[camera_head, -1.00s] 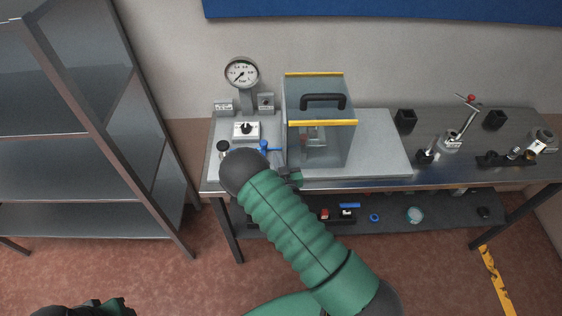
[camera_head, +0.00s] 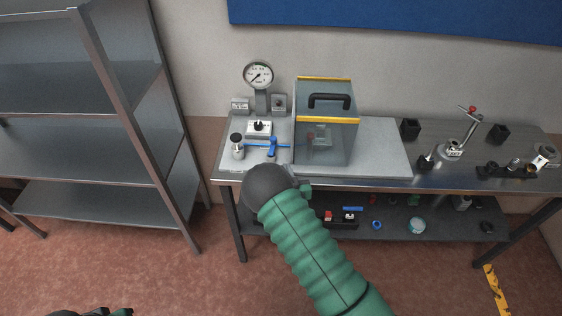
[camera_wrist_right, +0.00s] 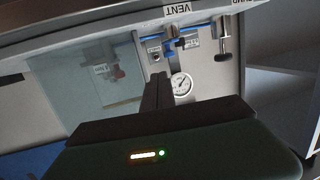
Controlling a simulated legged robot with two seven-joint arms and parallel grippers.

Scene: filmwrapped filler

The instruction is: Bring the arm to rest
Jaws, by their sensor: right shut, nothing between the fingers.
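My right arm (camera_head: 312,245) reaches up from the bottom of the head view, green and ribbed with a dark rounded joint. It is in front of the workbench's near edge, and the joint hides most of the right gripper there. In the right wrist view, the dark fingers of my right gripper (camera_wrist_right: 157,90) are together and empty. They point toward the bench fittings, apart from them as far as I can tell. A dark and green piece of my left arm (camera_head: 97,312) shows at the bottom left; its fingers are out of frame.
The workbench (camera_head: 385,180) carries a pressure gauge (camera_head: 258,74), a clear box with a black handle (camera_head: 329,101), a blue valve lever (camera_head: 270,146) and a metal knob (camera_head: 237,147). A grey shelf rack (camera_head: 75,150) stands left. The lower shelf (camera_head: 400,228) holds small parts.

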